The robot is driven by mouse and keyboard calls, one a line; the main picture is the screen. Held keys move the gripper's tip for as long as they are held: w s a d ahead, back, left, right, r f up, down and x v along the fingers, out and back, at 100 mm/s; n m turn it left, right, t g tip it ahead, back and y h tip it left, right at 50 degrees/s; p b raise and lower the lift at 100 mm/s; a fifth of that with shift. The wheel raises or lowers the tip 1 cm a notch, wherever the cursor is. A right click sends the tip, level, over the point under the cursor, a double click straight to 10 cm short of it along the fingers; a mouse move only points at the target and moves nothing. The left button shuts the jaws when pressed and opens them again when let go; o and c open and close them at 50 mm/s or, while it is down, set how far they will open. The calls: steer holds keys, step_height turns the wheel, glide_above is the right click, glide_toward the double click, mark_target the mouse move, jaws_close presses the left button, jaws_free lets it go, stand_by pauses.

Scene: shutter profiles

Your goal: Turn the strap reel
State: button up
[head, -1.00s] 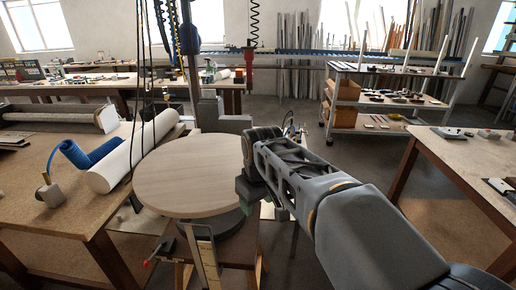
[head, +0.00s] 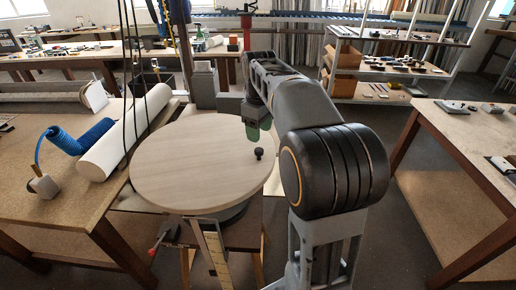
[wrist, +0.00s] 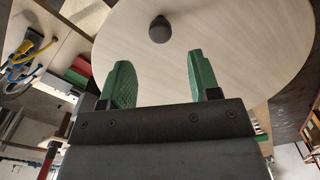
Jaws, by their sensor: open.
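The strap reel shows a round pale wooden disc (head: 190,165) lying flat on a dark round base, with a small black knob (head: 258,154) standing near its right edge. In the wrist view the disc (wrist: 240,40) fills the upper part, and the knob (wrist: 159,30) lies ahead of the fingers, roughly midway between their lines. My gripper (head: 254,132) is over the disc's right side, close to the knob. In the wrist view its two green fingers (wrist: 158,80) are apart with nothing between them. I cannot tell their exact height above the disc.
A bench at left holds a white roll (head: 125,133), a blue coiled hose (head: 80,147) and a grey block (head: 43,186). Dark cables hang beside the disc's left side. A table (head: 470,133) stands at right, a shelf trolley (head: 375,92) behind. Open floor lies between.

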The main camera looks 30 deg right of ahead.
mark_target(259, 150)
steer(key=shift+f, duration=3.45)
steer(key=shift+c, duration=0.2)
jaws_close()
